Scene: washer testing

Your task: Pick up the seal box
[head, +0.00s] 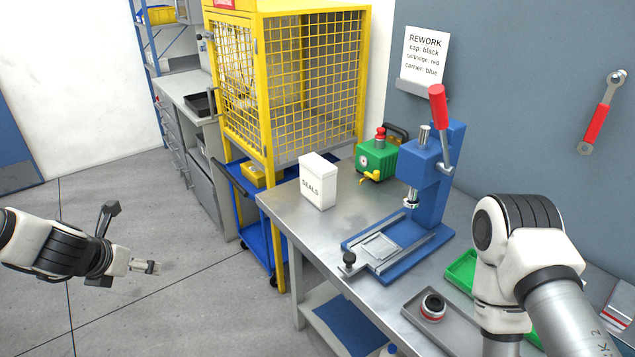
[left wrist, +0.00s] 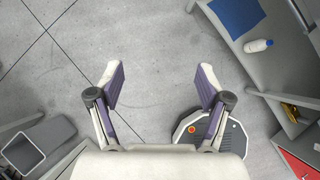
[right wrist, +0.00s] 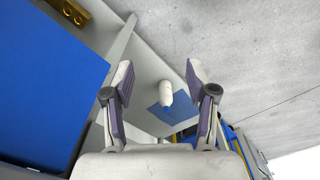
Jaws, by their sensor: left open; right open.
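The seal box (head: 318,182) is a white box marked "SEALS". It stands upright on the far left corner of the grey metal workbench (head: 290,215) in the head view. My left gripper (head: 155,267) is out over the floor, left of the bench and well apart from the box. In the left wrist view my left gripper (left wrist: 160,85) is open and empty above the floor. My right gripper (right wrist: 160,80) is open and empty in the right wrist view, with a white bottle (right wrist: 166,93) beyond it. The right gripper is hidden in the head view.
A blue press (head: 425,180) with a red handle stands right of the box, and a green device (head: 376,160) stands behind. A yellow mesh cage (head: 290,80) rises beyond the bench's left end. A tray (head: 450,325) holds a round red-and-black part (head: 433,307).

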